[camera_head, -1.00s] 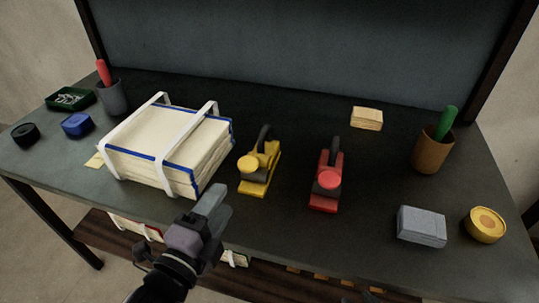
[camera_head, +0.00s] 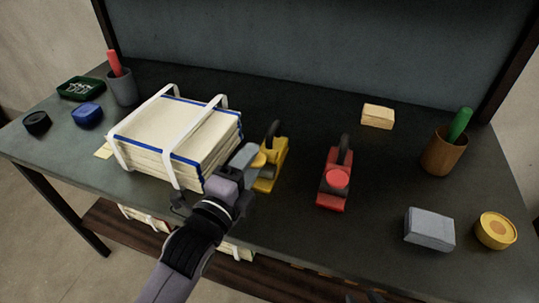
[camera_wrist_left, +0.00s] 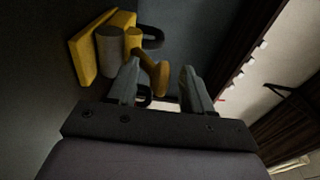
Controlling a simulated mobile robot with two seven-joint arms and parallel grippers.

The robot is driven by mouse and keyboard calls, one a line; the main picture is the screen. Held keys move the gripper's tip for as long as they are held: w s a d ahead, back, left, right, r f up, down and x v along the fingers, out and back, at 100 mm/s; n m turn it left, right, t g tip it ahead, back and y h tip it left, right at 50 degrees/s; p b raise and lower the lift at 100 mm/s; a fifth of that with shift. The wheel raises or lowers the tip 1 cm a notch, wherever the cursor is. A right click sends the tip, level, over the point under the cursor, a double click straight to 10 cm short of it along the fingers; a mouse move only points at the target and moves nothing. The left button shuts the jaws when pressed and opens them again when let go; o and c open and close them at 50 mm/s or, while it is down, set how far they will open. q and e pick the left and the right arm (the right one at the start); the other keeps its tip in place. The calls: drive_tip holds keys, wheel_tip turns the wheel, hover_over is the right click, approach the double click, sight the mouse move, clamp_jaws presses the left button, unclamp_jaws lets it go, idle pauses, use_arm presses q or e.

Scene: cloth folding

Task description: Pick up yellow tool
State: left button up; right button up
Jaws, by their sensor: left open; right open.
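The yellow tool (camera_head: 271,168) stands on the dark table, between the strapped paper stack and the red tool. It has a dark curved handle at its back, and its front is partly hidden behind my left gripper (camera_head: 249,163). My left gripper is open, with its fingers at the tool's front left side. In the left wrist view, the yellow tool's body (camera_wrist_left: 88,50) lies to the left of the fingers.
The strapped paper stack (camera_head: 175,135) is close on the left of my gripper. The red tool (camera_head: 335,180) stands to the right. A grey block (camera_head: 429,229), yellow round tin (camera_head: 495,230), brown cup (camera_head: 444,150) and tan block (camera_head: 378,116) are further right.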

use_arm(q)
clamp_jaws()
drive_tip(key=shift+r, duration=0.2)
idle(1.1)
